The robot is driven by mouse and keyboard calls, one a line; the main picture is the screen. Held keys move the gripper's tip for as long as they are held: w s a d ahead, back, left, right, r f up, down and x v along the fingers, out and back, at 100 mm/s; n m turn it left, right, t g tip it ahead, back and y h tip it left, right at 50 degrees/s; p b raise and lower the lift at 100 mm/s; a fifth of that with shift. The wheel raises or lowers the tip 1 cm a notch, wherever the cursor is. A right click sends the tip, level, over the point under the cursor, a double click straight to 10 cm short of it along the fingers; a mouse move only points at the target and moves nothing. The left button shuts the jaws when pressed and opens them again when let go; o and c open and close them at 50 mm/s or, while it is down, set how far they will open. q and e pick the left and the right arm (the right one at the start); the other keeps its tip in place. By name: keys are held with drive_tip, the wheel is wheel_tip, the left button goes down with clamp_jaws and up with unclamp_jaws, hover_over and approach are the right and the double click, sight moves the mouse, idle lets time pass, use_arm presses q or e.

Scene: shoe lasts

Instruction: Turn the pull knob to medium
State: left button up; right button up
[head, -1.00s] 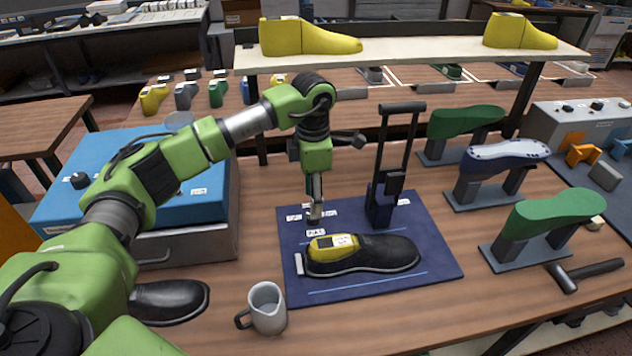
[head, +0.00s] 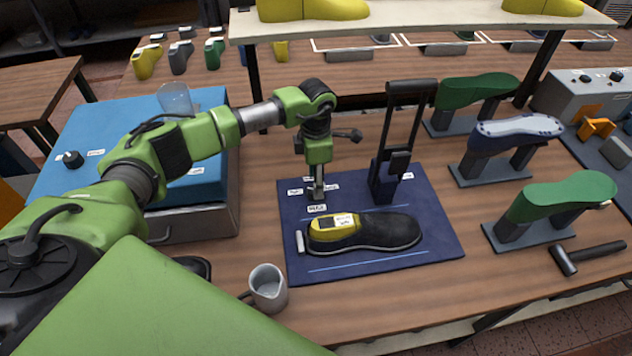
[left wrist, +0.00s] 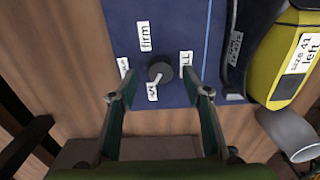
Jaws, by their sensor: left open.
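My left gripper (head: 318,196) points down over the upper left part of the dark blue mat (head: 440,262). In the left wrist view the gripper (left wrist: 160,94) is open and empty. A dark round knob (left wrist: 161,72) shows just beyond and between its fingertips, apart from both. A pale pointer mark on the knob points down and slightly left, towards a small white label (left wrist: 152,91) that I cannot read. Another label (left wrist: 145,36) reads "firm"; further labels sit left and right of the knob. In the head view the gripper hides the knob. My right gripper is not in view.
A black shoe (head: 385,233) with a yellow last in it lies on the mat. A black upright stand (head: 385,180) rises behind it. A grey mug (head: 268,288) stands at the front left. A blue-topped box (head: 100,128) is at the left; lasts on stands are at the right.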

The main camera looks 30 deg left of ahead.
use_arm(q)
wheel_tip(320, 180, down, 2)
drive_tip(key=shift+f, duration=0.6)
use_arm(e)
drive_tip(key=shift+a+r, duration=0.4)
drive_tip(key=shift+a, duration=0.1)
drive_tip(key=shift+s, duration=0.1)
use_arm(q)
drive_tip(key=c, duration=1.1)
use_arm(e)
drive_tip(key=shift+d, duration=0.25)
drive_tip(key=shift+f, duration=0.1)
